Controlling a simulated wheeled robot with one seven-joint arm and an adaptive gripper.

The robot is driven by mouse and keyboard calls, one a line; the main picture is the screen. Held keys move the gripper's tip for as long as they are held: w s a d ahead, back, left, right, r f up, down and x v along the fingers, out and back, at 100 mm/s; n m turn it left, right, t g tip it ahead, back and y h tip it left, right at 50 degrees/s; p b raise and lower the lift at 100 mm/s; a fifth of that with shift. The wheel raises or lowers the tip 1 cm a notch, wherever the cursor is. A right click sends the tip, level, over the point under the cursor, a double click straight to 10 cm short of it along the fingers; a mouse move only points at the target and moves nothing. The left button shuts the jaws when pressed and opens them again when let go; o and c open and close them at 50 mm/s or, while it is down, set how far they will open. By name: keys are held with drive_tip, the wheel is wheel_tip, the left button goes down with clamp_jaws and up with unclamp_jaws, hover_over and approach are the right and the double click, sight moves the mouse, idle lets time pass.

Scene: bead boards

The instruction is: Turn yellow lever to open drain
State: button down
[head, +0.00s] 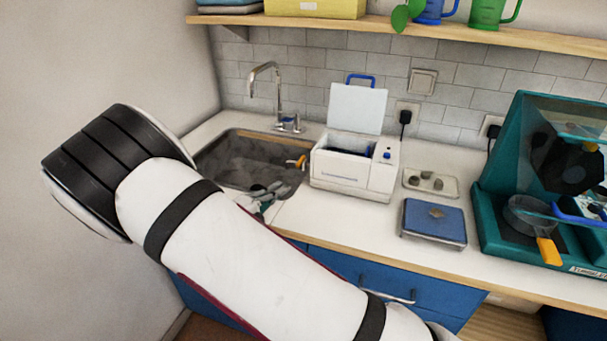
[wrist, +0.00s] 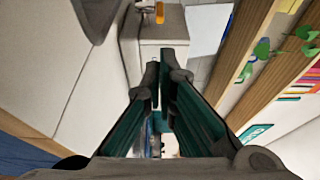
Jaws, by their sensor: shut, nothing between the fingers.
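The yellow lever (head: 297,161) sticks out from the left side of the white box-shaped machine (head: 352,176), over the right rim of the sink. In the wrist view the yellow lever (wrist: 159,12) shows at the top, beyond my fingertips. My gripper (head: 277,188) is at the front right of the sink, nearer the camera than the lever and apart from it. In the wrist view my gripper (wrist: 161,68) has its fingers together with nothing between them. My arm hides part of the counter and sink front.
The sink (head: 215,162) with a tall tap (head: 278,90) lies left of the machine, whose lid (head: 357,107) stands open. To the right are a tray with stones (head: 410,190), a blue scale (head: 432,222) and a teal cabinet (head: 490,215). A shelf (head: 400,36) runs above.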

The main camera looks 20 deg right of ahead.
sight(301, 161)
drive_tip(key=x, duration=1)
drive_tip(key=shift+p, duration=0.35)
drive_tip(key=shift+w+a+f, duration=0.1)
drive_tip(key=shift+a+m+g+h+b, duration=0.15)
drive_tip(key=shift+m+g+h+b, duration=0.2)
drive_tip(key=shift+g+b, duration=0.3)
